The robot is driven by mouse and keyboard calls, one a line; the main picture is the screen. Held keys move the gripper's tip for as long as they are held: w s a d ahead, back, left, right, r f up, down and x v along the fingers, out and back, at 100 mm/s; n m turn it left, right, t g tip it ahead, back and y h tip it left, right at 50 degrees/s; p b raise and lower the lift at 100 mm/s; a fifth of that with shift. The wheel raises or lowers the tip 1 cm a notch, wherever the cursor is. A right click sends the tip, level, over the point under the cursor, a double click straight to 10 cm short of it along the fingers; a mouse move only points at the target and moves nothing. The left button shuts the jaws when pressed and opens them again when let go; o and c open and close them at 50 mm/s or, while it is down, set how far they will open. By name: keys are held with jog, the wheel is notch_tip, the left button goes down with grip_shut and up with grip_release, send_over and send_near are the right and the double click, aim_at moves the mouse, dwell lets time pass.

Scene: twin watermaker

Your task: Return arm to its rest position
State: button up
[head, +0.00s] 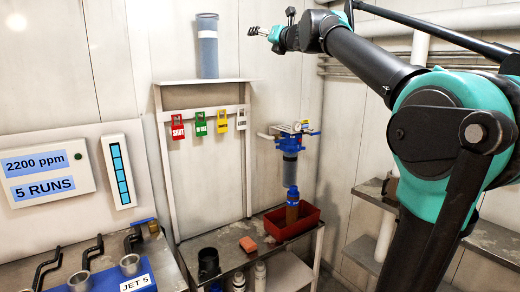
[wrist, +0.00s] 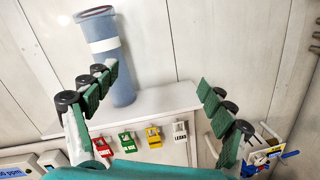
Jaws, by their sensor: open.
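My gripper (head: 268,32) is at the upper middle of the head view, raised to the right of the blue-grey cylinder (head: 208,47) on the high shelf. My arm reaches in from the right with teal and black links. In the wrist view my gripper (wrist: 158,90) is open, its two green-padded fingers wide apart with nothing between them. In that view the cylinder (wrist: 110,60) stands upright on the shelf (wrist: 165,99), beyond the left finger. I cannot tell the exact gap between finger and cylinder.
Red, green, yellow and white tags (head: 199,123) hang below the shelf. A sponge (head: 248,244) lies on the bench. A display panel (head: 45,165) is at left.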

jog(key=w+d+f+m+t+h, duration=0.1)
jog(key=w+d+f+m+h, duration=0.1)
jog(key=d+f+m+h, duration=0.75)
jog(key=s+d+f+m+g+h, duration=0.1)
jog(key=s+d+f+m, duration=0.15)
jog(key=f+m, duration=0.4)
jog(key=s+d+f+m+g+h, duration=0.1)
jog(key=s+d+f+m, duration=0.2)
jog(key=f, duration=0.6)
jog(key=s+d+f+m+g, duration=0.1)
jog(key=d+f+m+g, duration=0.1)
jog(key=d+f+m, duration=0.45)
jog(key=s+a+f+m+g+y, duration=0.1)
jog(key=s+f+m+g, duration=0.3)
jog(key=s+f, duration=1.1)
jog(key=s+a+f+m+g+y, duration=0.1)
jog(key=s+f+m+g, duration=0.4)
jog(key=s+f, duration=1.1)
notch_tip(320, 180, down, 8)
jog(key=shift+s+a+r+m, duration=0.25)
jog(key=shift+a+m, duration=0.5)
jog(key=shift+m, duration=0.4)
jog(key=shift+y, duration=0.25)
